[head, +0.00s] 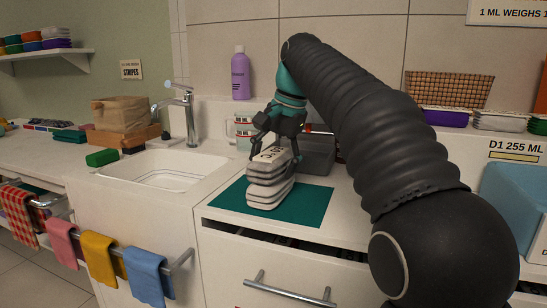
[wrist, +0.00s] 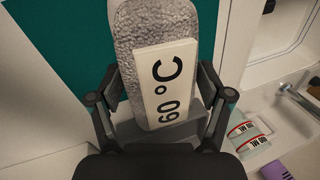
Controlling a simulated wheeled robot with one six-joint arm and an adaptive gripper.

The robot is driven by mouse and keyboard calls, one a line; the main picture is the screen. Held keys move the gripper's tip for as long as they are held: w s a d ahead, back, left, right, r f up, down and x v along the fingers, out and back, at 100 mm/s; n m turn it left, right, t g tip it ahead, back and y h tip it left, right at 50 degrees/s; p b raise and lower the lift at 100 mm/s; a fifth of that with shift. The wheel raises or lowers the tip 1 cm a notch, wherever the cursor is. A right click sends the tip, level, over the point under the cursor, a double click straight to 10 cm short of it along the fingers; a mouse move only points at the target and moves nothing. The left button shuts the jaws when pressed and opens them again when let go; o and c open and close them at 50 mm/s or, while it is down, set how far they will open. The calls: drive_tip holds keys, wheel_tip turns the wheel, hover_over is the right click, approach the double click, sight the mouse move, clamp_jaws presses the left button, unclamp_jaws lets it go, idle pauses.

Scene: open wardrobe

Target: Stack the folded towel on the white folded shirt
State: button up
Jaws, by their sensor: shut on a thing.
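The folded towel is grey and fuzzy with a white "60 °C" label; it shows at the top of a pale stack in the head view (head: 268,160) and between my fingers in the wrist view (wrist: 140,32). My gripper (head: 272,152) reaches down from above and is shut on the towel, one finger on each side (wrist: 160,85). Below the towel, a pale folded piece (head: 268,197), apparently the white folded shirt, lies on a teal mat (head: 312,205). The towel is over it and looks slightly tilted. I cannot tell whether they touch everywhere.
A white sink (head: 165,172) with a tap (head: 189,115) is left of the mat. A grey tray (head: 317,155) stands behind the stack, and a purple bottle (head: 240,75) stands at the wall. The mat is bare around the stack.

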drive_tip(key=shift+f, duration=0.3)
idle(0.6)
drive_tip(key=o, duration=1.1)
drive_tip(key=shift+r, duration=0.1)
wheel_tip(320, 180, up, 2)
drive_tip(key=shift+r+p, duration=0.1)
drive_tip(key=shift+p, duration=0.6)
drive_tip(key=shift+r, duration=3.3)
